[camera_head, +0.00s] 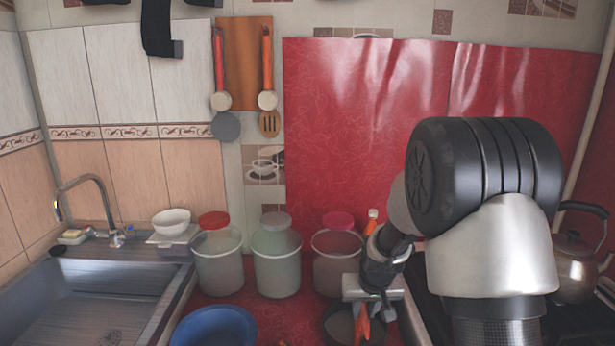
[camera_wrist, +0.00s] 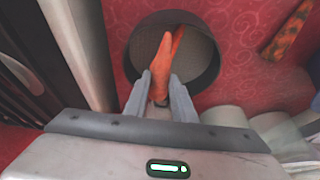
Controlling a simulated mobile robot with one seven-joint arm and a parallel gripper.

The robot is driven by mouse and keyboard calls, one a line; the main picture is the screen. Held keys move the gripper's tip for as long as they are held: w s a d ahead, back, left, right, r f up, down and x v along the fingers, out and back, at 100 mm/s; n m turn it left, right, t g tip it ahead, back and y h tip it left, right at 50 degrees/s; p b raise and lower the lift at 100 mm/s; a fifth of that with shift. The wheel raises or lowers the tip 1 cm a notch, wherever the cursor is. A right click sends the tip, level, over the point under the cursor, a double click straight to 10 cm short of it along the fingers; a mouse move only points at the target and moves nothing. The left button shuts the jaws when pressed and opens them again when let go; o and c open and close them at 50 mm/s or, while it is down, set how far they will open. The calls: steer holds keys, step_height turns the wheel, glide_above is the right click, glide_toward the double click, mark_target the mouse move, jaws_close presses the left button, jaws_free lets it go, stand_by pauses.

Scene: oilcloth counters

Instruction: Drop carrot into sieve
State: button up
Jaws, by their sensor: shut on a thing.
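An orange carrot (camera_wrist: 160,70) is held between the two fingers of my gripper (camera_wrist: 160,88) in the wrist view, its tip pointing away over the sieve. The carrot (camera_head: 362,325) also shows below my gripper (camera_head: 366,300) in the head view. The sieve, a dark round vessel with a greyish inside (camera_wrist: 203,58), lies under the carrot on the red oilcloth. In the head view the sieve (camera_head: 338,322) is at the bottom edge, partly hidden by my gripper and the carrot. A darker orange strip lies beside the carrot; I cannot tell if it is a shadow or another piece.
Three lidded jars (camera_head: 218,262) stand behind the sieve. A blue bowl (camera_head: 215,328) is at front left, a sink (camera_head: 90,305) further left. A kettle (camera_head: 575,268) stands at right. An orange patterned object (camera_wrist: 288,32) lies right of the sieve in the wrist view.

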steer(key=shift+f, duration=0.65)
steer(key=o, duration=1.1)
steer(key=shift+o, duration=0.2)
steer(key=shift+r, duration=0.1)
steer(key=p+v, duration=0.2)
steer(key=v, duration=1.5)
steer(key=shift+s+p, duration=0.15)
steer(key=shift+p, duration=0.15)
steer(key=shift+r, duration=0.1)
